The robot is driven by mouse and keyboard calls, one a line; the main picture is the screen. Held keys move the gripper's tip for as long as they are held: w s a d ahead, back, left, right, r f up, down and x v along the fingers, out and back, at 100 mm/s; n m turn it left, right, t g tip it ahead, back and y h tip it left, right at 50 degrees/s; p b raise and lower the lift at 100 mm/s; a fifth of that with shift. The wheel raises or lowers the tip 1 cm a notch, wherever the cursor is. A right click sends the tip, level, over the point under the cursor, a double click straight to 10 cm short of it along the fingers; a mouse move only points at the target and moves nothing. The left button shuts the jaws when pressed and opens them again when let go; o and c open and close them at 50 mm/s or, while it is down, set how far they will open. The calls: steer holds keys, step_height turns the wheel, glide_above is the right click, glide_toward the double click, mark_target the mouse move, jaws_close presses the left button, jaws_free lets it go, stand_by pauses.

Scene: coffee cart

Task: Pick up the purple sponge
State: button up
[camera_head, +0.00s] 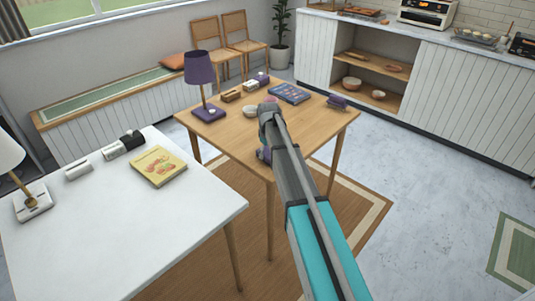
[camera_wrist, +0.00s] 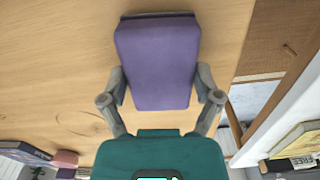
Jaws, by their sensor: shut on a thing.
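The purple sponge (camera_wrist: 157,62) fills the middle of the wrist view, a rounded block with a dark edge at its far end. My gripper (camera_wrist: 160,88) is shut on it, with one grey finger against each long side. The wooden table (camera_wrist: 60,60) lies behind the sponge; I cannot tell whether the sponge touches it. In the head view my arm covers the gripper, and only a small purple patch shows beside the arm, over the near part of the wooden table.
On the wooden table stand a purple lamp (camera_head: 200,72), a pale bowl (camera_head: 250,111), a blue book (camera_head: 289,93) and a small purple object (camera_head: 337,102). A white table (camera_head: 110,215) with a yellow book (camera_head: 158,166) is at the left.

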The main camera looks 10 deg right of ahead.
step_height(320, 180, up, 2)
steer(key=shift+r+p, duration=0.1)
steer(key=shift+p, duration=0.8)
steer(key=s+d+r+p, duration=0.1)
steer(key=s+r+p, duration=0.9)
steer(key=s, duration=0.4)
steer(key=shift+d+r, duration=0.15)
steer(key=shift+r, duration=0.05)
steer(key=o, duration=0.4)
steer(key=c, duration=0.5)
steer(key=shift+w, duration=0.1)
